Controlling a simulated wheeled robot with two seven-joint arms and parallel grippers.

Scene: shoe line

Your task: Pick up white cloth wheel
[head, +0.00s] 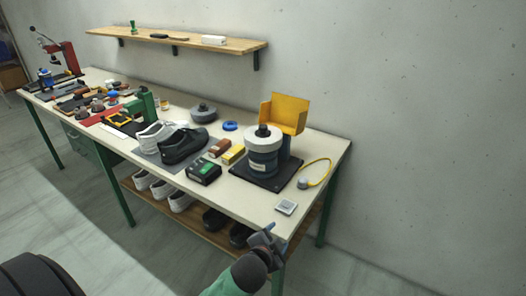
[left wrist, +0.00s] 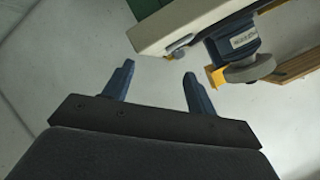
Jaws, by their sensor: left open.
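A pale, whitish wheel (head: 263,140) with a black hub sits on a blue-grey bench machine near the right end of the workbench (head: 235,190). In the left wrist view a grey-white wheel (left wrist: 250,69) shows on the machine's blue-grey body (left wrist: 236,38), beyond and right of my fingertips. My left gripper (head: 268,236) is at the bench's front right corner, below and apart from the wheel. In the left wrist view its two fingers (left wrist: 158,72) are spread with nothing between them. My right gripper is not in view.
A yellow guard (head: 286,113) stands behind the machine, and a yellow cable loop (head: 318,174) lies to its right. A small grey box (head: 286,207) lies near the front edge.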

